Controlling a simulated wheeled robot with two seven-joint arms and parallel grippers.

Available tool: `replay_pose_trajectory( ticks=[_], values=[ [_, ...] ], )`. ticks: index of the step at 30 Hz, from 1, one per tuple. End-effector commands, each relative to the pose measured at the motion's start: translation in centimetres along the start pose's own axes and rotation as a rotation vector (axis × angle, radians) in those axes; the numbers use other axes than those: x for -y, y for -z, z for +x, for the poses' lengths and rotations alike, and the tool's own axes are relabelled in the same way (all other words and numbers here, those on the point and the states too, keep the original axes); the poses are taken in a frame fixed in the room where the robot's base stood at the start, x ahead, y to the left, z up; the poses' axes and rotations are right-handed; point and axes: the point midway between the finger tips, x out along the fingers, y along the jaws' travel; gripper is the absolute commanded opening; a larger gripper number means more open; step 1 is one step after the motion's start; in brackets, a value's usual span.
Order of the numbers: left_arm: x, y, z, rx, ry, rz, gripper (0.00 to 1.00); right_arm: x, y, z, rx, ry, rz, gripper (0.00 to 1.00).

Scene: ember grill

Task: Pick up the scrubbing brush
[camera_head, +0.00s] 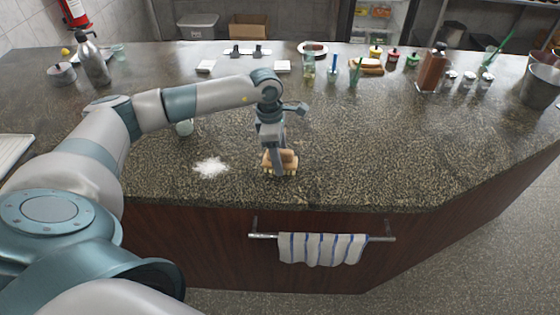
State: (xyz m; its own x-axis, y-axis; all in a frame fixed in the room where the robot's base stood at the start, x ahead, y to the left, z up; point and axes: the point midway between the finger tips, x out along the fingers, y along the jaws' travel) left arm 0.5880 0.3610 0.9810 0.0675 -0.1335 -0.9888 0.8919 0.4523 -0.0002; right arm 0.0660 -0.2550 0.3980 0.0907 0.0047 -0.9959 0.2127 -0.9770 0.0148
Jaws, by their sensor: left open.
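The scrubbing brush (267,164), tan with a wooden-looking back and pale bristles, rests on the speckled stone counter near its front edge. My left gripper (280,162) comes down from above and is right at the brush, with a finger in front of it and partly hiding it. The jaws are open. I cannot tell from this view whether a finger touches the brush. My right gripper is not in view.
A white powder patch (210,167) lies left of the brush. A glass (184,127) stands behind my left arm. Bottles, jars and a brown bottle (432,70) line the back. A striped towel (322,249) hangs on the front rail. The counter right of the brush is clear.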

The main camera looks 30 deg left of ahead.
Motion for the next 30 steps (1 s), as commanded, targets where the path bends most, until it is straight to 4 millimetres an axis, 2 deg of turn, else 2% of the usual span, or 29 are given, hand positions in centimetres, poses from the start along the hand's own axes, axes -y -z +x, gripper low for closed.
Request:
replay_pose_trajectory(
  ticks=[1, 6, 7, 20, 25, 29, 30],
  values=[
    [0.0, 0.0, 0.0, 0.0, 0.0, 0.0, 0.56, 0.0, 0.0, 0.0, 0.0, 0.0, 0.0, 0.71],
    [0.0, 0.0, 0.0, 0.0, 0.0, 0.0, 0.15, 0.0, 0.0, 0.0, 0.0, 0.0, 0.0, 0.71],
    [0.0, 0.0, 0.0, 0.0, 0.0, 0.0, 0.13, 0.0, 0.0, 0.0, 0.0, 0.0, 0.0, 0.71],
    [-0.1, -0.1, -0.6, 0.001, -0.003, 0.0, 0.13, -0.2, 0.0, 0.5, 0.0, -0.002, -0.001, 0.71],
    [-0.1, -0.3, -2.0, 0.002, -0.005, 0.0, 0.13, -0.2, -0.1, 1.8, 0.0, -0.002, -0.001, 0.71],
    [-0.1, -0.7, -4.0, 0.003, -0.006, 0.002, 0.13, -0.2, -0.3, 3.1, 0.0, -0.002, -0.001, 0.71],
    [0.7, -1.5, -4.2, 0.004, -0.003, 0.005, 0.13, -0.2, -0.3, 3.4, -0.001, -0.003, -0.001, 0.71]
  ],
)
